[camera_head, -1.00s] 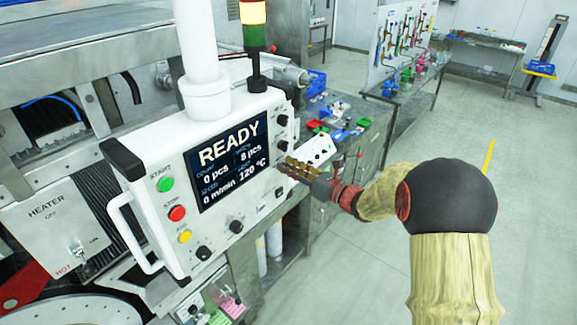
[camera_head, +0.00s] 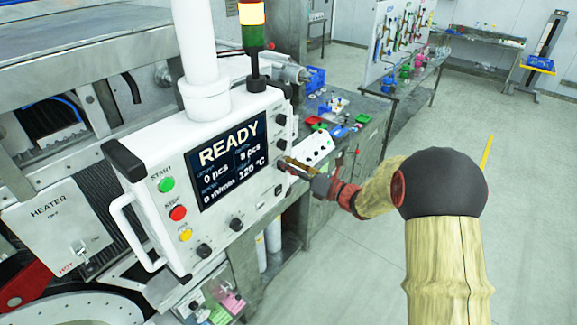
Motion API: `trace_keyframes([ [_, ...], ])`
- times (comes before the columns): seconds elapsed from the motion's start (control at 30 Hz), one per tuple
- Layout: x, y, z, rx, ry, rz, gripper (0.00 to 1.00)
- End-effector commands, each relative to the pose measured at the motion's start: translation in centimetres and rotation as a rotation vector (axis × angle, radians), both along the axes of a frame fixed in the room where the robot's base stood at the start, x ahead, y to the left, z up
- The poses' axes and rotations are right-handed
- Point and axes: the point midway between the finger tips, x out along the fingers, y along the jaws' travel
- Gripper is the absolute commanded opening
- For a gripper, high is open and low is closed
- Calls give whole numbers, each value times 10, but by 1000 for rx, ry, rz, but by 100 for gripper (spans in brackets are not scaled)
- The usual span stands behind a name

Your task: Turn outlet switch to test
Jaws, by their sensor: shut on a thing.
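The white control panel (camera_head: 150,150) stands tilted at the left centre, with a dark screen (camera_head: 230,158) reading READY. Black knobs run down its right side, such as the upper one (camera_head: 281,119) and the one below it (camera_head: 282,143). My gripper (camera_head: 284,163) reaches in from the right, its fingertips at the lower knob of this column. It is shut on that knob, which the fingers mostly hide. The knob labels are too small to read, so I cannot tell the switch's setting.
Green, red and yellow buttons (camera_head: 177,213) line the panel's left part. A white box with black dots (camera_head: 313,148) stands just behind my gripper. A signal light (camera_head: 252,30) rises above the panel. A bench with small coloured parts (camera_head: 340,120) is behind.

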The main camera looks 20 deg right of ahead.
Motion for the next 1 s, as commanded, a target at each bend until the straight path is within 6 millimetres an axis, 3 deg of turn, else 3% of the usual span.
trace_keyframes([
  [0.07,0,0,0,1,-1,-1,0],
  [0.1,0,0,0,0,0,0,25],
  [0.33,0,0,0,-1,-1,0,38],
  [0.73,-5,-5,0,-1,0,-2,38],
  [1.0,-44,-34,0,-1,0,-4,38],
])
